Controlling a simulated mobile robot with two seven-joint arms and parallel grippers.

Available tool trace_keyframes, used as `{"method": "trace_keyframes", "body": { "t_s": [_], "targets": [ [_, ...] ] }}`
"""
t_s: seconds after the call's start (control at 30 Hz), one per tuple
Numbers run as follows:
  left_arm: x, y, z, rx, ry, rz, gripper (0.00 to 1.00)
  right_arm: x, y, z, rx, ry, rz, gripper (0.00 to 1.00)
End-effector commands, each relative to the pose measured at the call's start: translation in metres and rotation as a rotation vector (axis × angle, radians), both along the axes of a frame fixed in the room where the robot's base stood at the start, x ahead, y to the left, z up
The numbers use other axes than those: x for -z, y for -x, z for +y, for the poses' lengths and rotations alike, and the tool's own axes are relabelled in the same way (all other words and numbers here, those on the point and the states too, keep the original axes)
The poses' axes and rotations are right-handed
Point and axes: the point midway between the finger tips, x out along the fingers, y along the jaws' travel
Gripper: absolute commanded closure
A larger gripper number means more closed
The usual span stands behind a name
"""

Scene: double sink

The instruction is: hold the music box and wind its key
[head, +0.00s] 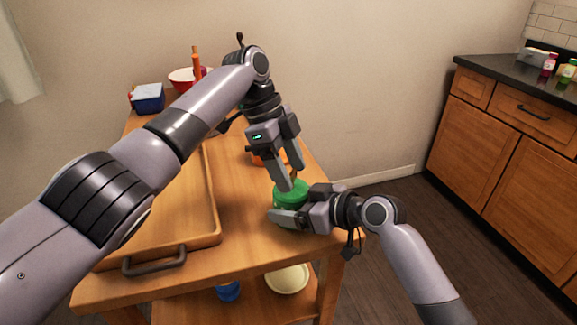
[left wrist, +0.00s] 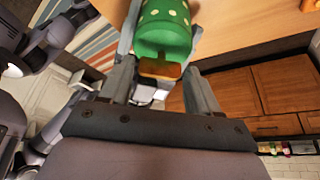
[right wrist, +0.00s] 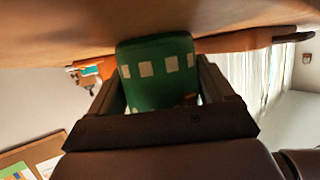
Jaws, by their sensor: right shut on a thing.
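The green music box (head: 291,192) stands on the wooden table near its front right corner. My right gripper (head: 287,211) is shut on its sides from the right. In the right wrist view the green body with pale squares (right wrist: 158,85) sits between the two fingers. My left gripper (head: 291,178) is directly above the box, fingers pointing down. In the left wrist view its fingers are apart, one on each side of the orange-brown key (left wrist: 160,70) at the green box's end. A gap seems to show between key and fingers. The key is mostly hidden in the head view.
A wooden tray (head: 207,238) with a dark handle lies left of the box. An orange item (head: 257,159) is behind the left gripper. A blue box (head: 148,98) and a bowl (head: 181,76) stand at the back. A pale bowl (head: 287,279) is on the lower shelf.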

Motion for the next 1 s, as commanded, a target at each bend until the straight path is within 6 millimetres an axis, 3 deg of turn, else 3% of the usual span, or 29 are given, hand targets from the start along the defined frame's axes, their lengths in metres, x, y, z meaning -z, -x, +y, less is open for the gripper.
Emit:
{"method": "trace_keyframes", "body": {
  "t_s": [0.17,0.43,0.6,1.0],
  "targets": [
    [-0.006,-0.001,0.002,0.0,0.0,0.0,0.38,0.001,0.0,0.0,0.0,0.002,0.002,0.53],
    [-0.048,-0.007,0.017,-0.002,0.002,-0.002,0.38,0.001,0.0,0.0,0.0,0.002,0.001,0.53],
    [-0.06,-0.009,0.023,-0.002,-0.001,0.0,0.38,0.001,0.0,0.0,0.0,0.002,0.0,0.53],
    [-0.069,-0.01,0.027,0.001,0.0,0.001,0.38,0.001,0.0,0.0,0.0,0.002,0.0,0.53]
  ]
}}
